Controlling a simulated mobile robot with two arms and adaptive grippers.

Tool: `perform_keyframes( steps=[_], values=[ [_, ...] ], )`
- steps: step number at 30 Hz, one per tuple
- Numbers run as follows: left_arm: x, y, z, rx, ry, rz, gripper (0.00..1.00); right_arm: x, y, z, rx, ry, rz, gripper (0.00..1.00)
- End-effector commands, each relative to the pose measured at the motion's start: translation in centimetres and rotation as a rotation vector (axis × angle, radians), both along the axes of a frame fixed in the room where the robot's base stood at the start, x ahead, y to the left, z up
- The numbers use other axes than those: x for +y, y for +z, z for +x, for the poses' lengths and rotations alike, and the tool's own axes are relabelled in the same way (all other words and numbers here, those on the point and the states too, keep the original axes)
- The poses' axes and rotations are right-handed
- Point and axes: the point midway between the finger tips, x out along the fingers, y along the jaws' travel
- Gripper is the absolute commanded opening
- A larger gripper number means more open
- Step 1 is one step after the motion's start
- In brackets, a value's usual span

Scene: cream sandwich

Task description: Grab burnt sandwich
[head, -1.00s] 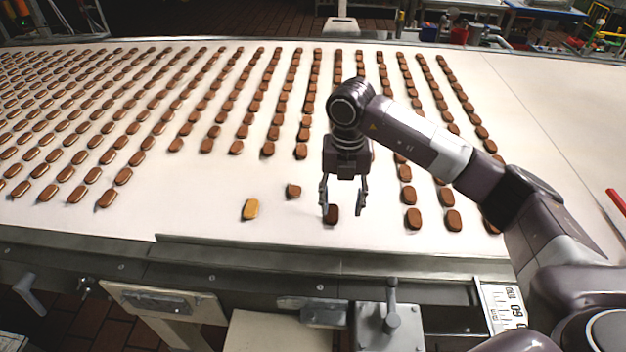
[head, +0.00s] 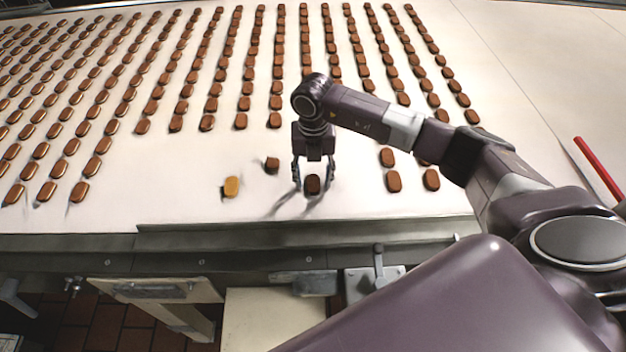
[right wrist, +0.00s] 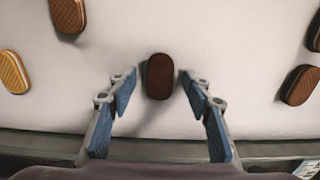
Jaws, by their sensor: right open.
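The burnt sandwich (head: 312,184) is the darkest brown one and lies near the belt's front edge. It also shows dark in the right wrist view (right wrist: 160,76), lying between the fingertips with a gap on each side. My right gripper (head: 312,187) is open and points down over it. In the right wrist view the gripper (right wrist: 160,84) has its two blue-padded fingers apart, left and right of the sandwich. My left gripper is not in view.
A pale golden sandwich (head: 231,187) and a brown one (head: 272,165) lie to the left. Brown sandwiches (head: 393,181) lie to the right. Rows of sandwiches cover the white belt (head: 180,205) behind. A metal rail (head: 200,243) runs along the front edge.

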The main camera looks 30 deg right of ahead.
Motion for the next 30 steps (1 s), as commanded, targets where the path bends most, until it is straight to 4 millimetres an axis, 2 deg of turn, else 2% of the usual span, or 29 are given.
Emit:
perform_keyframes(
  steps=[5,14,15,25,30],
  values=[
    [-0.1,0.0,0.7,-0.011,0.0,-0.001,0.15,0.0,-0.1,0.0,-0.001,0.0,0.0,0.46],
    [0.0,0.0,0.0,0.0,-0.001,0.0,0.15,0.0,0.0,0.0,0.0,0.0,0.001,0.15],
    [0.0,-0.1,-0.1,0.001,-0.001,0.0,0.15,0.0,0.0,0.0,0.0,0.0,0.001,0.14],
    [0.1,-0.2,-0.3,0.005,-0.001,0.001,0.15,0.0,0.2,0.1,-0.001,0.0,0.0,0.14],
    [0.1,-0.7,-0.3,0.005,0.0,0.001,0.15,0.0,1.5,0.2,-0.004,0.001,0.002,0.14]
  ],
)
